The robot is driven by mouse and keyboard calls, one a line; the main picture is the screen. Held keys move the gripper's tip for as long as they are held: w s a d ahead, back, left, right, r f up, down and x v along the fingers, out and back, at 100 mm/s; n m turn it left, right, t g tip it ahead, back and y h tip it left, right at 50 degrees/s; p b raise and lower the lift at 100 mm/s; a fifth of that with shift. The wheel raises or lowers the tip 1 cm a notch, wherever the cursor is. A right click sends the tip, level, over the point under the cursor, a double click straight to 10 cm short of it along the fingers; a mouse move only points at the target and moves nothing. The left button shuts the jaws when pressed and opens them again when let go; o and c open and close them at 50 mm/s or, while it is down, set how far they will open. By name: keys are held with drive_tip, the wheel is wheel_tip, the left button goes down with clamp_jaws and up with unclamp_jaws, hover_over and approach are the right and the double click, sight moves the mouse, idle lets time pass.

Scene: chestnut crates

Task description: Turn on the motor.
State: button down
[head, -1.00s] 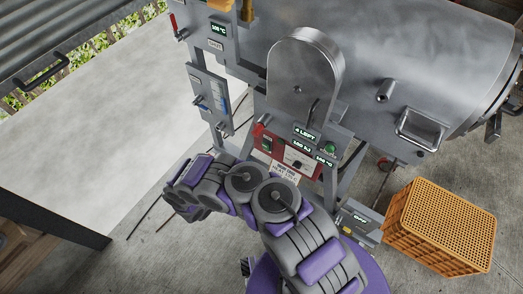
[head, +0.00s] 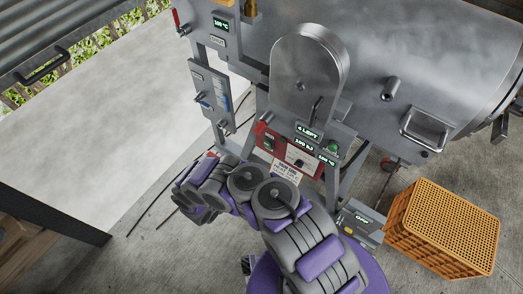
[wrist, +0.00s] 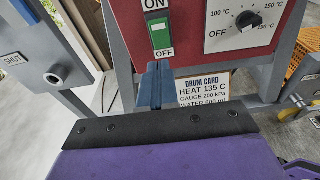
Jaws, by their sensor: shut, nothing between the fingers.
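A red control panel (head: 301,155) sits on the front of the large metal drum machine. It carries a green and pale switch (wrist: 160,35), with ON above it and OFF below; its position is unclear. The switch also shows small in the head view (head: 268,143). No motor label is readable. My gripper (wrist: 157,72) is shut and empty, its blue-grey fingers pointing up just below the switch's OFF label in the wrist view. I cannot tell whether they touch the panel. In the head view my arm reaches toward the panel's left side and the fingertips are not clear.
A black knob (wrist: 248,20) with temperature marks is right of the switch. A drum card (wrist: 203,88) hangs below. A grey box with a SHUT label and a valve knob (wrist: 57,76) is left. An orange crate (head: 443,228) stands on the floor at right.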

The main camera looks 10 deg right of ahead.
drive_tip(key=b, duration=0.3)
approach(266, 145)
drive_tip(key=x, duration=0.4)
drive_tip(key=shift+w+d, duration=0.2)
drive_tip(key=shift+d, duration=0.2)
drive_tip(key=shift+w+d+r, duration=0.2)
drive_tip(key=shift+w+d, duration=0.3)
drive_tip(key=shift+r, duration=0.1)
